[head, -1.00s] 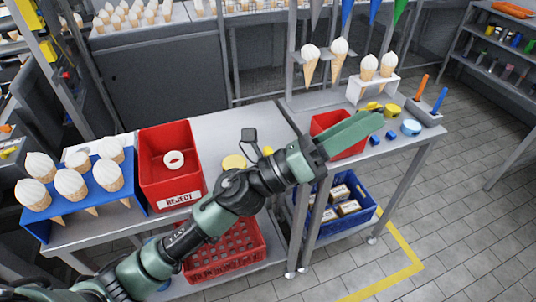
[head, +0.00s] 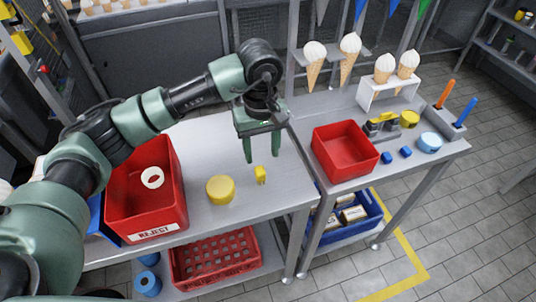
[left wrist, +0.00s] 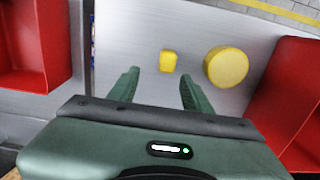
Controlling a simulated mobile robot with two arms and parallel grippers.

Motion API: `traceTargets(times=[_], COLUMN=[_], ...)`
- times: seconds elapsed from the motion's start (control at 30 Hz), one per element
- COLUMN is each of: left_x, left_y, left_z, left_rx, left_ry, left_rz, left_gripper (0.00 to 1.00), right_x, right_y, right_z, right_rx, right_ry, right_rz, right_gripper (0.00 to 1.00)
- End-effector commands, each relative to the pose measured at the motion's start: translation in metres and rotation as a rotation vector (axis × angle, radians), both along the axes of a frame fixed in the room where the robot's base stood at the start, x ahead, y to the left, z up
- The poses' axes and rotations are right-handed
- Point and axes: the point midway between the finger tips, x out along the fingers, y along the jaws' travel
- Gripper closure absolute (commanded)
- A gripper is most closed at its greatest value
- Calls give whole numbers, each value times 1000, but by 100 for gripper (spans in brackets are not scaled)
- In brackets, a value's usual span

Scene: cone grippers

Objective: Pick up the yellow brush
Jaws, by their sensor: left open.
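A small yellow piece (head: 260,174) lies on the grey table, just right of a round yellow tub (head: 220,190); it also shows in the left wrist view (left wrist: 168,61). I cannot tell whether it is the brush. Another yellow item with dark parts (head: 383,123) lies on the right table behind the red bin. My left gripper (head: 262,157) is open and empty, pointing down over the table close to the small yellow piece. In the left wrist view its fingertips (left wrist: 160,75) stand apart, with the piece just beyond them. My right gripper is not in view.
A red reject bin (head: 182,205) holding a white ring stands left. A smaller red bin (head: 345,165) stands right, near small blue blocks (head: 405,153), a light blue tub (head: 429,142) and a cone stand (head: 370,96).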

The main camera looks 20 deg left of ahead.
Motion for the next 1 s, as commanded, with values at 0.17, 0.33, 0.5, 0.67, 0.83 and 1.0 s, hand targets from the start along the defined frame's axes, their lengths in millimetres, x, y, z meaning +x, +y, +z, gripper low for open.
traceTargets(times=[0.17,0.33,0.5,0.67,0.83,1.0], left_x=[-2,-4,-5,-5,-4,-4], left_y=[1,0,0,0,0,0], left_z=[-16,-34,-62,-75,-77,-76], left_rx=[6,5,3,2,2,2], left_ry=[5,6,7,2,0,0], left_rz=[-1,-1,0,0,-1,-1], left_gripper=[51,51,51,51,51,84], right_x=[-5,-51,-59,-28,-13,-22], right_y=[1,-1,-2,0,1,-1], right_z=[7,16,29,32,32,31], right_rx=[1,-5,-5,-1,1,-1], right_ry=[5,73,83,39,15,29], right_rz=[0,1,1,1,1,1], right_gripper=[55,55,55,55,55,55])
